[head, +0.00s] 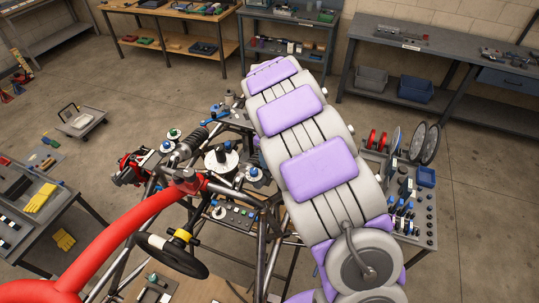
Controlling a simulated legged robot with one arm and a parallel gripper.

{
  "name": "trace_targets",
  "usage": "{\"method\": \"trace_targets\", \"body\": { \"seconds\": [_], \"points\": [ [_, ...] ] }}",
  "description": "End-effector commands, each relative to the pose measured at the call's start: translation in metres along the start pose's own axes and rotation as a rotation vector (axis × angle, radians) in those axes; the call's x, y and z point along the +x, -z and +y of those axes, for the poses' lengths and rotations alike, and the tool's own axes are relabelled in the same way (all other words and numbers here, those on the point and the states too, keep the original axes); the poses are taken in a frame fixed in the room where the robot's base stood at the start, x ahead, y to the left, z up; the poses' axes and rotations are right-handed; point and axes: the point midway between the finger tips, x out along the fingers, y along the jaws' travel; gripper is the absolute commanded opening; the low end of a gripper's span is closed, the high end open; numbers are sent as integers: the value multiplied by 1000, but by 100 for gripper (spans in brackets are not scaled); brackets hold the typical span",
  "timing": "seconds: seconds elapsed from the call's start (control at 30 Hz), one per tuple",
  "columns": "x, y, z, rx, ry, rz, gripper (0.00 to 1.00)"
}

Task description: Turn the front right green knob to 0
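The tube chassis (268,250) stands in the middle of the head view, made of dark metal tubes with a red tube at the left. A small green-topped knob (174,133) on a pale round base sits at its far left part. Another small greenish knob (153,278) shows low down near the bottom edge. I cannot tell which is the front right green knob, nor read any scale or 0 mark. My grey and purple arm crosses the right half of the view and hides part of the chassis. My gripper does not show.
A black steering wheel (172,255) and a dark button panel (234,215) are on the chassis. A tool cart (428,232) with discs stands at the right, a table (28,228) with yellow gloves at the left.

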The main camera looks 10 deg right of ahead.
Motion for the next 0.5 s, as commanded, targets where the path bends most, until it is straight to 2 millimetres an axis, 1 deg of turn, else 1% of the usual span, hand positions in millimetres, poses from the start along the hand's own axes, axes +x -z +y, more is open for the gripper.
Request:
{"method": "trace_targets", "body": {
  "seconds": [0.3, 0.37, 0.5],
  "points": [
    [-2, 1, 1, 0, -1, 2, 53],
    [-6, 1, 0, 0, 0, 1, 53],
    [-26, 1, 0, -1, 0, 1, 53]
  ]
}}
